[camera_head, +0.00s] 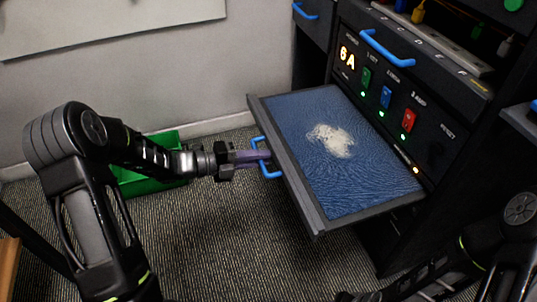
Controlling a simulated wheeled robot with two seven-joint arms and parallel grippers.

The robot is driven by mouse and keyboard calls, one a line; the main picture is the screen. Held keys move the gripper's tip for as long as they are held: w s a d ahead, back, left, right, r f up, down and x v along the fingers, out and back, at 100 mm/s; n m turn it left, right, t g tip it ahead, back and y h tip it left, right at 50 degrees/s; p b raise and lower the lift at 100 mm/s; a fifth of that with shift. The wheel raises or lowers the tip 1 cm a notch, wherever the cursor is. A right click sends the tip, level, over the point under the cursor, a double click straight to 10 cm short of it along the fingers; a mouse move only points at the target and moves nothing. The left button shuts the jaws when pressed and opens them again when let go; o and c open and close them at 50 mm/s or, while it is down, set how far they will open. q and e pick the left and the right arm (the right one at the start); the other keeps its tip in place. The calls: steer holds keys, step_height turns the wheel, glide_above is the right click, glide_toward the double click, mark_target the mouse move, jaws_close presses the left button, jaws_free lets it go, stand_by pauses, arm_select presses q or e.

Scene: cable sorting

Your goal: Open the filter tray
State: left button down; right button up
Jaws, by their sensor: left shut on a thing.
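The filter tray (378,190) is pulled out to the left from the black cabinet. It holds a blue filter surface with a pale grey, dusty clump near its middle. A blue handle (268,172) is on the tray's left front edge. My left gripper (262,158) is at this handle, with its fingers shut on it. My right arm shows at the lower right, dark against the floor. Its gripper fingers cannot be made out.
The black cabinet (440,150) carries green, blue and red switches and a lit "6 A" display. Another blue handle (388,50) is above them. A green bin (150,184) stands on the carpet behind my left arm. Carpet below the tray is clear.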

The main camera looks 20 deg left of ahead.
arm_select(q)
steer(key=c, duration=1.4)
jaws_free()
steer(key=shift+c, duration=0.2)
steer(key=p+v, duration=0.2)
steer(key=v, duration=0.5)
steer(key=shift+s+a, duration=0.25)
steer(key=shift+a, duration=0.1)
